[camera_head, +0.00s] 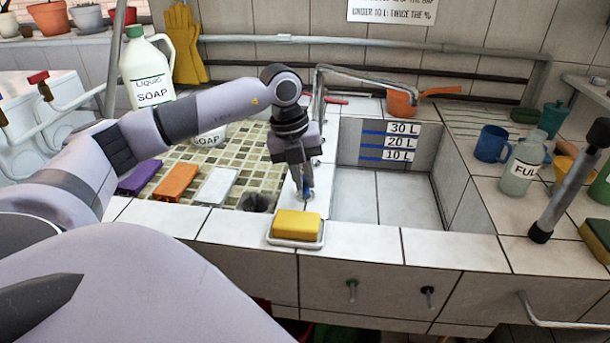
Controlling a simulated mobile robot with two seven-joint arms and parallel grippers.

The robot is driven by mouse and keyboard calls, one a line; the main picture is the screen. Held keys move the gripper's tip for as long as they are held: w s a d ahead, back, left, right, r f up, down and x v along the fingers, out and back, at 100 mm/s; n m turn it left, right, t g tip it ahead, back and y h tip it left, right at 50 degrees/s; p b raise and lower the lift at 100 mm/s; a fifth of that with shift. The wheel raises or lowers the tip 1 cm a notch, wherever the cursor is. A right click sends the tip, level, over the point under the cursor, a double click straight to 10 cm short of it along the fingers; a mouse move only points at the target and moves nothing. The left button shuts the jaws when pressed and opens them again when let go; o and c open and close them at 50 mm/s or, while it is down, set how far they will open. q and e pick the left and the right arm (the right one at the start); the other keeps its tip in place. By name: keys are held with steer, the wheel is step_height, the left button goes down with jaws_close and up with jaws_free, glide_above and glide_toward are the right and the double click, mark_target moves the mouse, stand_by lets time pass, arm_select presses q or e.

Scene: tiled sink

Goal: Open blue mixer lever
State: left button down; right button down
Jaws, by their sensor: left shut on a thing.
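My left gripper (303,190) points down at the tiled strip between the drainboard and the sink basin. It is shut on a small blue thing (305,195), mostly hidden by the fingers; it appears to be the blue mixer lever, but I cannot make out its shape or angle. A grey metal spout (372,78) rises behind the gripper and reaches right over the basin. A small red handle (336,100) shows near the spout's base. My right gripper is not in view.
A yellow sponge (297,224) on a white dish (296,242) sits just in front of the gripper. The basin (385,200) to the right looks empty. Coloured blocks (175,182) lie to the left. A blue mug (491,143) and bottle (524,165) stand at right.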

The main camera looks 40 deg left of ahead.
arm_select(q)
steer(key=c, duration=1.1)
jaws_free()
steer(key=shift+r, duration=0.15)
steer(key=r, duration=0.4)
steer(key=s+a+r, duration=0.1)
steer(key=r, duration=0.1)
steer(key=shift+r, duration=0.4)
